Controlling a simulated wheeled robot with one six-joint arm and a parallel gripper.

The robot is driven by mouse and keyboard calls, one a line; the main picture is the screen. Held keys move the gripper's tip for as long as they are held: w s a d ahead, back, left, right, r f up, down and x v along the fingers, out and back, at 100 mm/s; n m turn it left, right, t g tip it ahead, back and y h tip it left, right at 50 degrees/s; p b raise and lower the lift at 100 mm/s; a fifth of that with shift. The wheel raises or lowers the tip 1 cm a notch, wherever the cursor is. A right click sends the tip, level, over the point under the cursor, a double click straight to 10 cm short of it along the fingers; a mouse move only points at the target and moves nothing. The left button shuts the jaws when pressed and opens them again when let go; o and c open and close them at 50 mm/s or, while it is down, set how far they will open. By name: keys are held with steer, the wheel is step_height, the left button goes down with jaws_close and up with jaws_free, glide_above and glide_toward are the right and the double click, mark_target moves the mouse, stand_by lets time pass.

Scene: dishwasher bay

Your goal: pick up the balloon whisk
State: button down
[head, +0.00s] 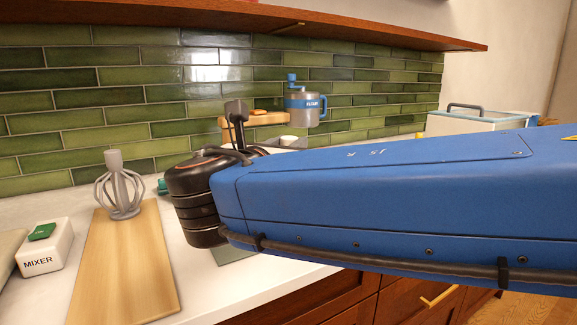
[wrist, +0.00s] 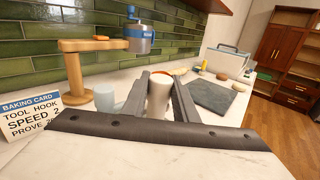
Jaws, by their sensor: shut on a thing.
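A grey whisk (head: 122,190) with looped wires and a short stem stands upright on the wooden board at the left of the head view. It is apart from my gripper, to the left of my arm. In the wrist view my gripper (wrist: 160,88) points along the counter, its two dark fingers on either side of a white cylindrical thing (wrist: 158,97). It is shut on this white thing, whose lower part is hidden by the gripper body. In the head view my arm hides the fingers. The whisk is not in the wrist view.
The wooden board (head: 120,262) lies beside a white MIXER box (head: 45,250). A wooden stand (wrist: 75,75), a blue-and-grey mill (wrist: 138,38), a pale cup (wrist: 107,99) and a baking card (wrist: 30,112) are near the gripper. A slate (wrist: 210,96) lies beyond; a shelf (head: 200,18) overhangs.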

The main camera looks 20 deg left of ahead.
steer(key=shift+f, duration=1.9)
steer(key=c, duration=1.4)
jaws_free()
steer(key=shift+f, duration=0.1)
steer(key=s, duration=1.2)
